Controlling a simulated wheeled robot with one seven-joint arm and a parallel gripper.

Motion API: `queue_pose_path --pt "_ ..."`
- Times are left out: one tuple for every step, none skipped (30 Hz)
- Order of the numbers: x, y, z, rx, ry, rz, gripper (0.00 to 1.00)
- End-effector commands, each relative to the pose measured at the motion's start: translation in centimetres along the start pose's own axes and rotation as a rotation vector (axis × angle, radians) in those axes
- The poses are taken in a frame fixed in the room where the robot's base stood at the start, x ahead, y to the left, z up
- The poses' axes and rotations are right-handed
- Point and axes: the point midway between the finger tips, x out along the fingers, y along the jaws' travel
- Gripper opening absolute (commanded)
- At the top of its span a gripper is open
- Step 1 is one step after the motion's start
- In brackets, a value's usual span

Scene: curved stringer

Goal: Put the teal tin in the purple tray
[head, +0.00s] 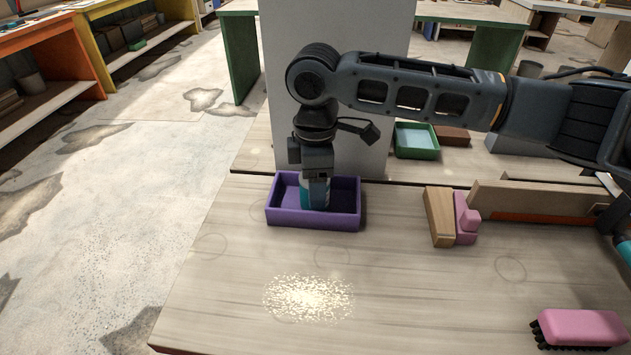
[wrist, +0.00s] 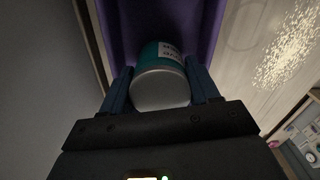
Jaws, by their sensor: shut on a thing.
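The purple tray (head: 285,212) sits on the wooden bench, near its far left part. The teal tin (head: 305,193) is upright inside the tray's outline in the head view, partly hidden by my gripper (head: 316,178). In the wrist view the teal tin (wrist: 160,75), with a pale label and grey lid, is between the two fingers of my gripper (wrist: 161,88), which is shut on it. The purple tray (wrist: 125,30) shows around and beyond the tin. I cannot tell whether the tin touches the tray floor.
A grey panel (head: 390,80) stands just behind the tray. A wooden block (head: 438,217) and a pink block (head: 464,220) lie to the right. A green tray (head: 416,155) is at the back, a pink brush (head: 580,326) at front right. Pale crumbs (head: 308,297) lie on otherwise clear bench.

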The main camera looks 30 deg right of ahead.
Motion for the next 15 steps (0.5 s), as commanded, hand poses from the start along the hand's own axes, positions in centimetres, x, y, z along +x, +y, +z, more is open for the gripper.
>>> queue_pose_path --pt "0.1 0.0 0.0 0.000 0.000 -0.001 0.62" --pt "0.1 0.0 0.0 0.000 0.000 -0.001 0.65" --pt "0.1 0.0 0.0 0.000 0.000 -0.001 0.69" --pt "0.1 0.0 0.0 0.000 0.000 -0.001 0.70" --pt "0.1 0.0 0.0 0.000 0.000 -0.001 0.70" --pt "0.1 0.0 0.0 0.000 0.000 -0.001 0.70" --pt "0.1 0.0 0.0 0.000 0.000 -0.001 0.70" --pt "0.1 0.0 0.0 0.000 0.000 0.000 0.70" --pt "0.1 0.0 0.0 0.000 0.000 0.000 0.70" --pt "0.0 0.0 0.0 0.000 0.000 0.000 0.70" --pt "0.0 0.0 0.0 0.000 0.000 0.000 0.70" --pt "-0.2 0.0 0.0 0.000 -0.001 0.001 0.70" --pt "-0.3 0.0 0.0 -0.001 -0.001 0.001 0.70" --pt "-0.5 0.0 0.0 -0.001 0.000 0.001 0.70" --pt "-0.9 0.0 0.0 -0.001 0.000 0.001 0.70"
